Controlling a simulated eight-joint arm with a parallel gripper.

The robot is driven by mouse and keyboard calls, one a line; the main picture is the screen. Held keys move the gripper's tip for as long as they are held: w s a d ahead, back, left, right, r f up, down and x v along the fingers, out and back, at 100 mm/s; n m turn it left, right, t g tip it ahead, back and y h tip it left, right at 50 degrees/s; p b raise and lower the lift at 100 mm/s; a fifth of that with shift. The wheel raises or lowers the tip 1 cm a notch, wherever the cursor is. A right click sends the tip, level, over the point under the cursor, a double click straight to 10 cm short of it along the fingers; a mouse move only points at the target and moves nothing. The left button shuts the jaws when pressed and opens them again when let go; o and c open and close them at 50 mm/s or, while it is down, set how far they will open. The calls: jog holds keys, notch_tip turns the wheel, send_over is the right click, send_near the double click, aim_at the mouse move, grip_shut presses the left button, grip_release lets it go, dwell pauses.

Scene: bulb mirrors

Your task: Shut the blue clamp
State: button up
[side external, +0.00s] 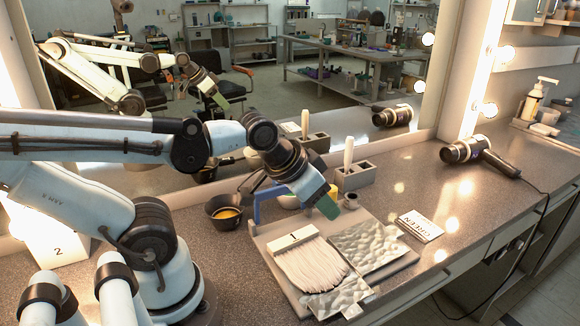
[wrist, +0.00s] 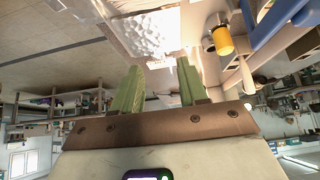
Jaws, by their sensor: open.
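The blue clamp (side external: 258,208) stands at the back left corner of a pale board (side external: 270,244) in the side view. Its upper part runs right behind my gripper, so part of it is hidden. In the wrist view the blue clamp (wrist: 282,22) is at the upper right, off to the side of the fingers. My gripper (side external: 328,205) is above the back of the board, to the right of the clamp's upright. In the wrist view its green fingers (wrist: 160,72) are apart with nothing between them. I cannot tell how far the clamp is open.
The board bears white hair strands (side external: 308,265) and crumpled foil (side external: 368,245). A dark bowl (side external: 222,212) stands left of the clamp. A grey holder (side external: 355,176) and a small jar (side external: 351,201) stand behind. A hair dryer (side external: 478,152) lies right. A mirror stands behind the counter.

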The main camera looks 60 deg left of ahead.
jog(key=shift+o, duration=0.2)
jog(key=s+a+r+n+g+h, duration=0.1)
jog(key=a+r+n+g+h, duration=0.25)
jog(key=a+n, duration=0.6)
jog(key=a+r+n+g+h, duration=0.2)
jog(key=a+n+g, duration=0.2)
jog(key=a+n, duration=0.6)
jog(key=shift+m, duration=0.75)
jog(key=shift+x, duration=4.15)
jog(key=shift+s+f, duration=0.1)
jog(key=shift+f, duration=0.6)
jog(key=c, duration=0.7)
